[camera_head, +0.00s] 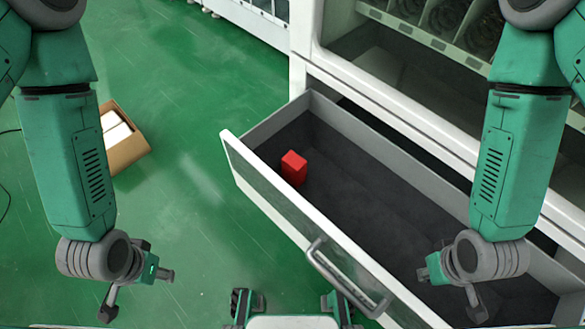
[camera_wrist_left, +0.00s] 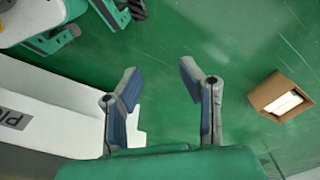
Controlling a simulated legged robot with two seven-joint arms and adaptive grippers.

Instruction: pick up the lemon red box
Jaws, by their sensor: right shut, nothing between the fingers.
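The red box (camera_head: 293,168) stands upright in the open drawer (camera_head: 235,160), near its far left end. My left gripper (camera_head: 138,294) is open and empty over the green floor, left of the drawer and well apart from the box. Its two spread fingers show in the left wrist view (camera_wrist_left: 160,82) with only floor between them. My right gripper (camera_head: 452,292) is shut and holds nothing. It hangs at the right end of the drawer, away from the box. The red box does not show in the left wrist view.
The drawer's front panel and grey handle (camera_head: 345,280) face me. The white vending machine (camera_head: 420,90) rises behind the drawer. An open cardboard box (camera_head: 128,152) with white contents stands on the floor at left. It also shows in the left wrist view (camera_wrist_left: 262,95). Floor between is clear.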

